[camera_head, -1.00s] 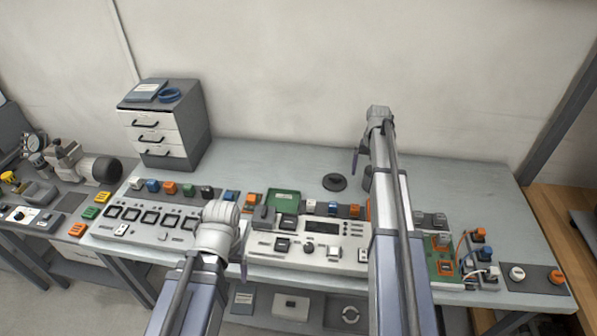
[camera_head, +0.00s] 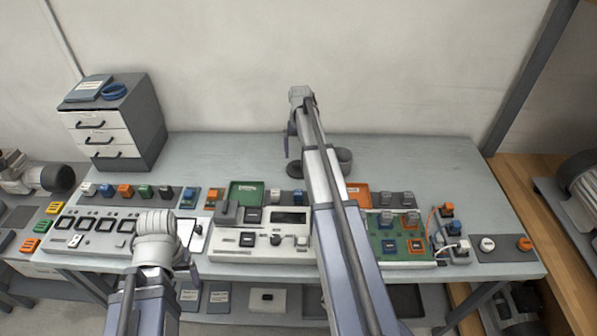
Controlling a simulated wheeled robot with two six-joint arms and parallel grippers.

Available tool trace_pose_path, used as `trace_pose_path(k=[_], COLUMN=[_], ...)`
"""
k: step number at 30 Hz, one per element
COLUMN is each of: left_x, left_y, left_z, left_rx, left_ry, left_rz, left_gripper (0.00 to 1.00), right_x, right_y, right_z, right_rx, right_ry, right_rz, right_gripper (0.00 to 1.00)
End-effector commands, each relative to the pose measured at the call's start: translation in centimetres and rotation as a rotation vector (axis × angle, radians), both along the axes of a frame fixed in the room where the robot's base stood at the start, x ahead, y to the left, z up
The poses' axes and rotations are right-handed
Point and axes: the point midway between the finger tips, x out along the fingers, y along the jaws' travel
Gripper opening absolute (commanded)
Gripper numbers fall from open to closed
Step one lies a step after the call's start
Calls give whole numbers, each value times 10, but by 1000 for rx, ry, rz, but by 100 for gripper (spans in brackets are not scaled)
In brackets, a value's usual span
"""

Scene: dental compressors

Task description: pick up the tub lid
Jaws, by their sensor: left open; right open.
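A dark, flat round disc, apparently the tub lid (camera_head: 294,171), lies on the back middle of the workbench, now largely hidden behind my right arm. A dark round tub-like piece (camera_head: 343,161) shows just right of that arm. My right gripper (camera_head: 291,146) is over the back of the bench, close to the disc in the picture; its fingers are mostly hidden behind the wrist, and nothing shows held. My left gripper (camera_head: 188,242) is at the front edge of the bench, largely hidden by its wrist, open and well away from the disc.
The grey workbench (camera_head: 420,158) is clear at the back right. A drawer cabinet (camera_head: 100,135) stands at the back left. A control panel (camera_head: 262,240), small coloured blocks, a green tray (camera_head: 245,192) and a green circuit board (camera_head: 385,245) fill the front.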

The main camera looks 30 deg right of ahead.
Motion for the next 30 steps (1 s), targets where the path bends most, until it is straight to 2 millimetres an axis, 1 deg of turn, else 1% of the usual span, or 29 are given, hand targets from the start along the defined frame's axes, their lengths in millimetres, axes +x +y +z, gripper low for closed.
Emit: trace_pose_path(k=[4,7,15,18,27,30], left_x=[0,0,0,0,0,0], left_y=[0,0,0,0,0,0], left_z=[-2,-9,-42,-51,-51,-51], left_rx=[0,0,0,0,0,0], left_ry=[0,0,0,0,0,0], left_rz=[0,0,0,0,0,0], left_gripper=[82,82,82,82,82,82], right_x=[1,2,7,6,6,6], right_y=[0,0,1,1,1,1], right_z=[-2,-9,-42,-51,-51,-51], right_rx=[0,0,0,0,0,0], right_ry=[0,0,0,0,0,0], right_rz=[0,0,0,0,0,0], right_gripper=[100,100,100,100,100,89])
